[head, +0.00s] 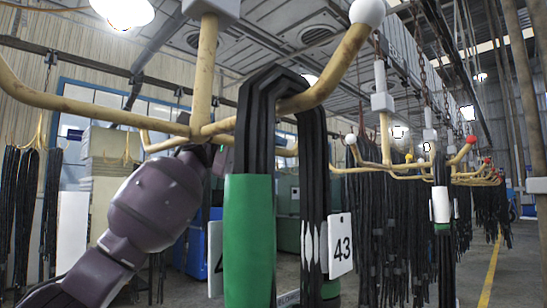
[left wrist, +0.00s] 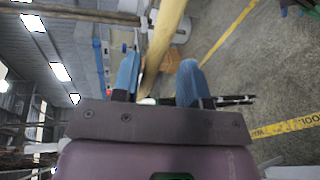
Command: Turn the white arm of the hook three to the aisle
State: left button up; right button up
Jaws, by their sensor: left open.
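A large yellow hook (head: 200,128) hangs close in front in the head view. Its white-tipped arm rises to the upper right and ends in a white ball (head: 367,12). Black hoses (head: 258,120) with a green sleeve (head: 249,240) hang over this arm. I cannot tell the hook's number. My left arm reaches up from the lower left to below the hook's hub, and its fingers are hidden there. In the left wrist view my left gripper (left wrist: 158,78) is open, its two blue fingers apart, with a yellow bar (left wrist: 162,38) showing between and beyond them. My right gripper is not in view.
A white tag reading 43 (head: 340,245) hangs beside the black hoses. More yellow hooks with hoses (head: 385,240) stand in a row behind to the right. The floor at the right, with a yellow line (head: 490,272), is clear.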

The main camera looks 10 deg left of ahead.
pick_arm(q)
jog(key=v, duration=1)
jog(key=shift+b, duration=0.4)
jog(key=shift+d, duration=0.1)
